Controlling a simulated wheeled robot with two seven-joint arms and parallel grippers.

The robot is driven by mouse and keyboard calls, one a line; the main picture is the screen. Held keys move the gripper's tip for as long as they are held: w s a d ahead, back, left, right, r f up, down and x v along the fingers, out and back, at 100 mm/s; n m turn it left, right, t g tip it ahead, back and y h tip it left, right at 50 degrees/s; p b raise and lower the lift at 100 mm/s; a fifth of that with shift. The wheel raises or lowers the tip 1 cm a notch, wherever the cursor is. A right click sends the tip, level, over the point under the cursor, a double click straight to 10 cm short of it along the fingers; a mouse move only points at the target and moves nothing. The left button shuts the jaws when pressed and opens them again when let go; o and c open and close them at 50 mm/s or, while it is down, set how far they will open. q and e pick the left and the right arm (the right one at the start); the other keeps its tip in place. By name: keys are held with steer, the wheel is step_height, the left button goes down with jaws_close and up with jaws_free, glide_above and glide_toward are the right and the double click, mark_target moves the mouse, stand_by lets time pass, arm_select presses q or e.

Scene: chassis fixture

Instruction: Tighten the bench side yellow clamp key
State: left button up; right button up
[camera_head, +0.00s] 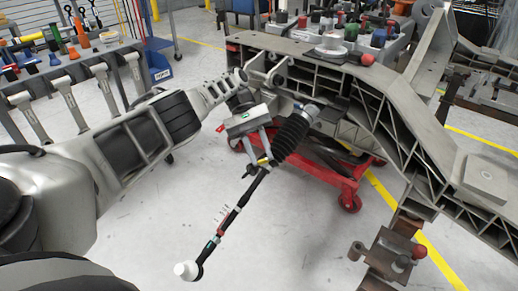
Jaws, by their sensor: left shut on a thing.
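My left gripper (236,79) reaches in from the left with its ladder-like fingers closed. Its tips meet a small grey part at the near left end of the grey chassis frame (315,56), beside a bracket (266,68). The fingers cover most of what they hold, and I see no yellow on it. I cannot make out the yellow clamp key for sure. My right gripper is out of view.
A tie rod with a black bellows (292,133) hangs from the frame towards me. A red wheeled stand (340,182) is under the frame. A tool bench (85,52) is at the upper left, with a blue bin (158,68) by it.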

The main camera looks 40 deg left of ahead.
arm_select(q)
steer(key=shift+d+f, duration=0.1)
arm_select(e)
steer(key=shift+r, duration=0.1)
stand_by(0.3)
arm_select(q)
steer(key=o, duration=1)
